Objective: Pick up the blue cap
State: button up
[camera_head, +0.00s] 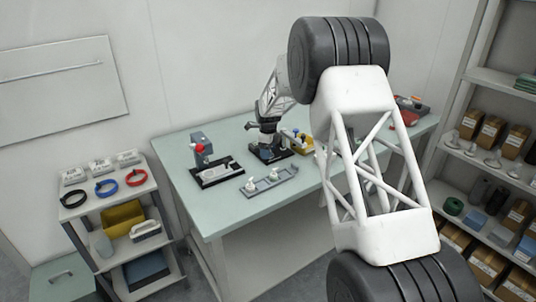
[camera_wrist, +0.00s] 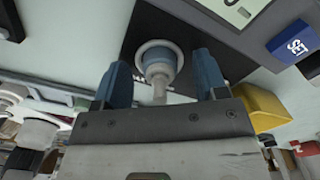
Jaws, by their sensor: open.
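The blue cap (camera_wrist: 158,56) shows in the wrist view as a blue round part with a white rim and a pale stem below it. It lies between the two blue fingertips of my gripper (camera_wrist: 161,78), with a visible gap on each side. My gripper is open and holds nothing. In the head view my gripper (camera_head: 267,138) is low over a black plate on the table; the cap cannot be made out there for certain.
A grey tray (camera_head: 252,188) with white parts lies in front of my gripper on the pale green table (camera_head: 230,215). A black-based fixture (camera_head: 215,175) with a red knob stands to the left. A yellow bin (camera_wrist: 262,108) is close on the right.

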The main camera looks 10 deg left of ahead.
jog(key=shift+c, duration=0.5)
jog(key=c, duration=0.7)
